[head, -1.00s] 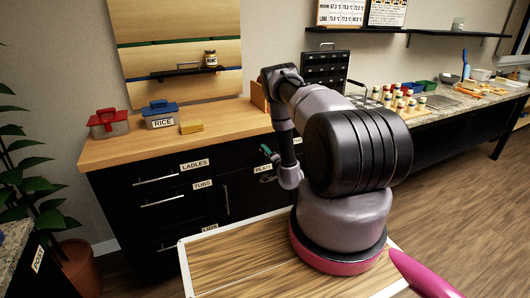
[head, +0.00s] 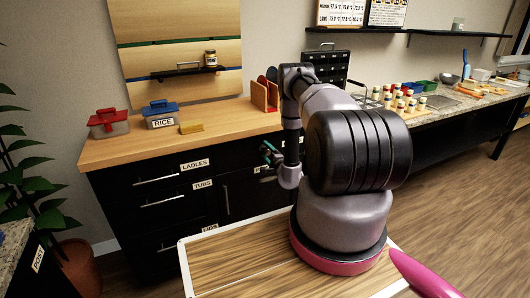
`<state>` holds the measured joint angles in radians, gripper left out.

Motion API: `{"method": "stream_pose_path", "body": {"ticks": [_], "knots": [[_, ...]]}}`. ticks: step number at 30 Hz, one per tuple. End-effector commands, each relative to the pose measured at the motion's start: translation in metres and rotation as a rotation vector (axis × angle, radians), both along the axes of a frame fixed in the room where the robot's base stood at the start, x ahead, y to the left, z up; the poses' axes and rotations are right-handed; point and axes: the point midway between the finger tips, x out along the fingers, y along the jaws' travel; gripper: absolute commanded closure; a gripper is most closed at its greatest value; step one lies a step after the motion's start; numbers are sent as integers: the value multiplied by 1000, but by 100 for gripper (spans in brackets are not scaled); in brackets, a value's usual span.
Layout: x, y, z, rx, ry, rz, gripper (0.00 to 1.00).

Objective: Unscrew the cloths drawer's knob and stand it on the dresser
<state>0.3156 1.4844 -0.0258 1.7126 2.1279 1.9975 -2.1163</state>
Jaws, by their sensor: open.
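The dresser (head: 228,124) is a black cabinet with a wooden top, standing along the back wall. Its drawers on the left are labelled LADLES, TUBS and LIDS, and they have bar handles. No label reading cloths and no round knob can be made out; my arm hides the dresser's right part. My gripper (head: 268,158) is small in the picture, in front of the dresser's upper front, with teal fingertips. It is open, and nothing shows between its fingers. It covers most of the label to the right of LADLES.
A red-lidded box (head: 109,124), a blue-lidded RICE box (head: 160,115) and a yellow block (head: 192,127) stand on the dresser top. A wooden rack (head: 264,97) stands near my arm. The top between block and rack is clear. A plant (head: 38,200) is at left.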

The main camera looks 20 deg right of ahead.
Motion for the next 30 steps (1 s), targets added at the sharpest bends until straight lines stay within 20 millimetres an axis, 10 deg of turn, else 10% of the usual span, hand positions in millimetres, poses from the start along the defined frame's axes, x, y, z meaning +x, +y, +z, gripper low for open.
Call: {"method": "stream_pose_path", "body": {"ticks": [30], "knots": [[0, -1, -1, 1053, 35, -1, 20]]}}
